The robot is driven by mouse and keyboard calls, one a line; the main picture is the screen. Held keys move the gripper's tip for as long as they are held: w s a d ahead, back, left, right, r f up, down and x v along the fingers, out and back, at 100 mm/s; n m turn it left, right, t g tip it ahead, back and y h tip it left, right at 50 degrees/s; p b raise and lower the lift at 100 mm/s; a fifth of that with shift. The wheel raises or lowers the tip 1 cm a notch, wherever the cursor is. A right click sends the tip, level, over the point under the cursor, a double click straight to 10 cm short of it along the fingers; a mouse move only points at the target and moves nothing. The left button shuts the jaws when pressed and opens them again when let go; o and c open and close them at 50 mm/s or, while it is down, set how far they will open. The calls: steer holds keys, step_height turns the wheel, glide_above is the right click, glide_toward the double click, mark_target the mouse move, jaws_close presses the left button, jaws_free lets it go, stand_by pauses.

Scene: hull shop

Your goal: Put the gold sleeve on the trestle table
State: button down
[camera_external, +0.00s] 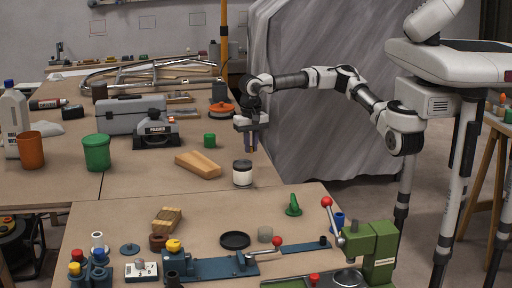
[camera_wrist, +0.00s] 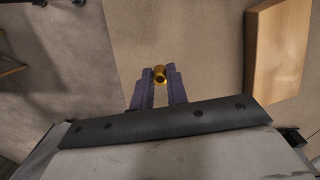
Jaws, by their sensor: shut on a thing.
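The gold sleeve (camera_wrist: 160,74) is a short, hollow, shiny ring between the fingertips of my gripper (camera_wrist: 159,80) in the wrist view. My gripper (camera_external: 251,149) is shut on it and points down near the right edge of the back workbench (camera_external: 130,182), above and behind a white jar with a dark lid (camera_external: 242,174). The sleeve is too small to make out clearly in the external view. A table on splayed wooden trestle legs (camera_external: 487,165) stands at the right edge, partly cut off and partly behind my body.
A wooden block (camera_external: 198,165) lies left of the jar and shows in the wrist view (camera_wrist: 278,50). A green cup (camera_external: 97,152), a grey toolbox (camera_external: 131,115) and a green piece (camera_external: 209,140) stand farther left. The front bench is crowded with fixtures and a green press (camera_external: 370,250).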

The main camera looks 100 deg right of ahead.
steer(key=shift+f, duration=2.1)
steer(key=shift+f, duration=0.15)
steer(key=c, duration=1.4)
jaws_free()
step_height(320, 180, up, 12)
steer(key=shift+r, duration=0.15)
